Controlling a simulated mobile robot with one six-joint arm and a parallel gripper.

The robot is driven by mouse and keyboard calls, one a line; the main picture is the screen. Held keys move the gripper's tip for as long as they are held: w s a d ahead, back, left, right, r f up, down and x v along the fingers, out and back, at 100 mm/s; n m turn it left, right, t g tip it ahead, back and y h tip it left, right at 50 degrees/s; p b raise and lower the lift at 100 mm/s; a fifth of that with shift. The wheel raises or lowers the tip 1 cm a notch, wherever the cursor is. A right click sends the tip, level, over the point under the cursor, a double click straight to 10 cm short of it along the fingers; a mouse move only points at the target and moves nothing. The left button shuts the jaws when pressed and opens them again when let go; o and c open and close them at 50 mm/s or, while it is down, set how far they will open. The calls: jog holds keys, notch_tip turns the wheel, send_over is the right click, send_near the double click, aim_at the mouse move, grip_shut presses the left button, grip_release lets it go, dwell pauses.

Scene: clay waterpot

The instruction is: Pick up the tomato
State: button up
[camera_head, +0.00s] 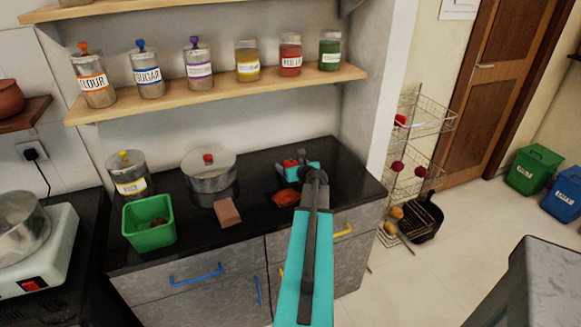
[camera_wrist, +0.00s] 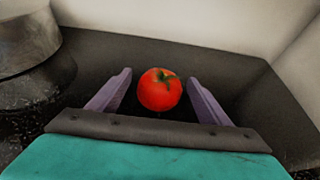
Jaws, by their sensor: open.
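A red tomato (camera_wrist: 159,91) with a green stem rests on the black countertop (camera_wrist: 75,50). In the wrist view it lies between the two purple fingers of my gripper (camera_wrist: 158,93), with a gap on each side. The fingers are spread open and hold nothing. In the head view, my gripper (camera_head: 294,166) is over the right part of the counter, and the tomato (camera_head: 290,163) shows as a small red patch, partly hidden by it.
A steel pot (camera_head: 209,172) with a red knob stands left of my gripper. A brown block (camera_head: 227,212), an orange-brown item (camera_head: 285,197), a green bin (camera_head: 148,222) and a labelled jar (camera_head: 128,175) are also on the counter. A shelf (camera_head: 225,92) with jars hangs above.

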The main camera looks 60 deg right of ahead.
aim_at(292, 162)
dwell(0.3)
jog(key=c, duration=1.2)
jog(key=shift+o, duration=0.2)
jog(key=shift+r, duration=0.7)
jog(key=shift+s+a+r+b, duration=0.15)
jog(key=shift+s+r, duration=0.1)
jog(key=shift+r, duration=0.3)
jog(key=shift+s+r+b, duration=0.15)
jog(key=shift+s+r, duration=0.1)
jog(key=shift+r, duration=0.25)
jog(key=s+a+b, duration=0.1)
jog(key=s, duration=0.4)
jog(key=s+a+r, duration=0.1)
jog(key=s, duration=0.3)
jog(key=s+a+b, duration=0.1)
jog(key=s, duration=0.4)
jog(key=shift+s+r+b, duration=0.25)
jog(key=shift+s+b, duration=0.05)
jog(key=shift+r, duration=0.1)
